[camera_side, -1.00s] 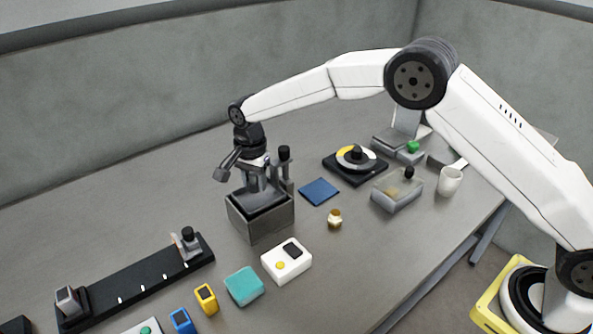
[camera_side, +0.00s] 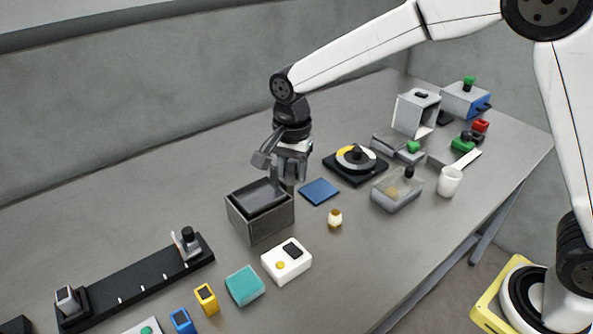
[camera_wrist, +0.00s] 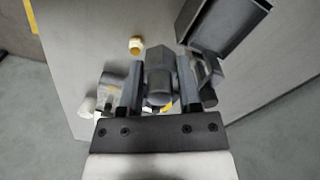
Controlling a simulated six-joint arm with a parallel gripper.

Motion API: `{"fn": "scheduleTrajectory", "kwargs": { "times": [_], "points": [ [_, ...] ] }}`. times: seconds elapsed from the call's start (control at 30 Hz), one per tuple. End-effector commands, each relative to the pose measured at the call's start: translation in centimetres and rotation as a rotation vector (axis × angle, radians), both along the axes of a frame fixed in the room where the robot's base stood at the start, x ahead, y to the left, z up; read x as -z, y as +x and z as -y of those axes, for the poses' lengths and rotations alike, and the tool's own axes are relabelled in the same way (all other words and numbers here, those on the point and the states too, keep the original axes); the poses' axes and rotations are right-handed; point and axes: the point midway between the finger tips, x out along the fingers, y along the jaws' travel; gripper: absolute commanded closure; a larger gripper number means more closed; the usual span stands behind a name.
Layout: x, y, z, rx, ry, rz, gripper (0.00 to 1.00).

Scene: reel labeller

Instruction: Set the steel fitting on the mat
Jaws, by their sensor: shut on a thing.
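My gripper (camera_side: 289,178) is shut on the steel fitting, a grey hexagonal piece with a rounded lower end, clear in the wrist view (camera_wrist: 159,68) between the two fingers. In the side view the fitting is mostly hidden by the fingers. The blue square mat (camera_side: 320,192) lies flat and bare on the table. My gripper is just left of the mat, by the back right corner of the open grey bin. I cannot tell how high the fitting is above the table. The mat cannot be made out in the wrist view.
The grey bin (camera_side: 262,221) stands left of the mat; its wall also shows in the wrist view (camera_wrist: 226,28). A small brass-coloured piece (camera_side: 335,218) stands in front of the mat. A black turntable base (camera_side: 345,176) and a clear box (camera_side: 397,193) are to the right.

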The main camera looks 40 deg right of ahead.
Motion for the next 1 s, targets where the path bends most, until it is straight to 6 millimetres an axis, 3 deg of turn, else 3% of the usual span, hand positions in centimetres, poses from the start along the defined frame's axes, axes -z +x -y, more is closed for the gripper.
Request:
{"fn": "scheduleTrajectory", "kwargs": {
  "times": [0.33, 1.0],
  "points": [
    [-1.1, -2.4, 0.6, 0.000, 0.000, 0.000, 1.00],
    [-1.2, -2.6, 0.6, 0.000, 0.000, 0.000, 1.00]
  ]
}}
